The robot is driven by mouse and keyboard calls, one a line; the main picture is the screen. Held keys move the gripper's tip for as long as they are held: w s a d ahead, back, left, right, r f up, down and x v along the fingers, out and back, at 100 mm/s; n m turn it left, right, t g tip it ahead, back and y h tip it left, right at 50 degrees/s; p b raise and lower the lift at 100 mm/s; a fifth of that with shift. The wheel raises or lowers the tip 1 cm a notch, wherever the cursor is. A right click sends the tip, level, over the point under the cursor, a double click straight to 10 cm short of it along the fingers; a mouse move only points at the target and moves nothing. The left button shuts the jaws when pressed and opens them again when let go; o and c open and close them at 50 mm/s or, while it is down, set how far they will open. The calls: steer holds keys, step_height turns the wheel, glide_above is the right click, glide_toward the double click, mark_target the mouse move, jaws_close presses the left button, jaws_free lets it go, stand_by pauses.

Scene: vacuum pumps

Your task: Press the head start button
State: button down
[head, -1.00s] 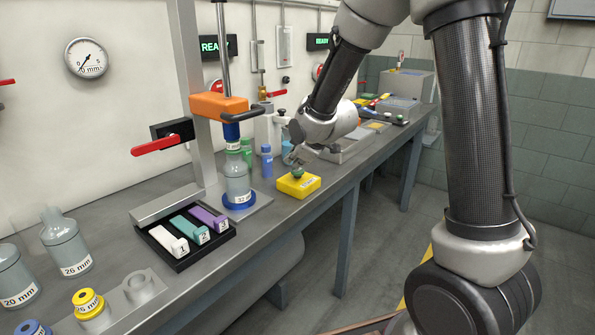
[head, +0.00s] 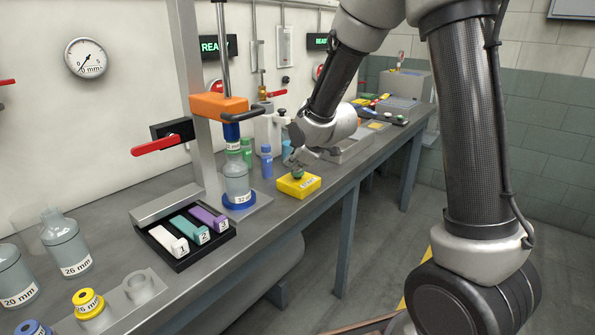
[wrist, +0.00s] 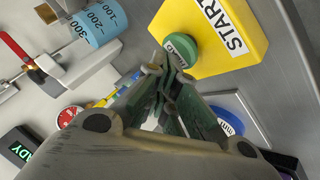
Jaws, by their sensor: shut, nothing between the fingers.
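The head start button is a green round cap on a yellow box (head: 303,187) near the front edge of the bench. In the wrist view the green cap (wrist: 181,51) sits on the yellow box (wrist: 215,22), which is marked START. My gripper (head: 292,162) is just above and behind the button in the head view. In the wrist view my gripper (wrist: 170,66) is shut and empty, its fingertips right at the cap's near edge. I cannot tell whether they touch it. The cap's height against the box is hard to judge.
Left of the button stands an orange capping head (head: 219,106) over a bottle (head: 236,183) on a blue ring. A black tray (head: 183,242) holds white, teal and purple blocks. Blue and green bottles stand behind the button. Bench space just left of the yellow box is clear.

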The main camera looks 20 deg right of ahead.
mark_target(295, 172)
steer(key=shift+f, duration=0.25)
stand_by(0.4)
steer(key=shift+r, duration=1.05)
step_height(295, 172, up, 5)
steer(key=shift+f, duration=0.1)
stand_by(0.6)
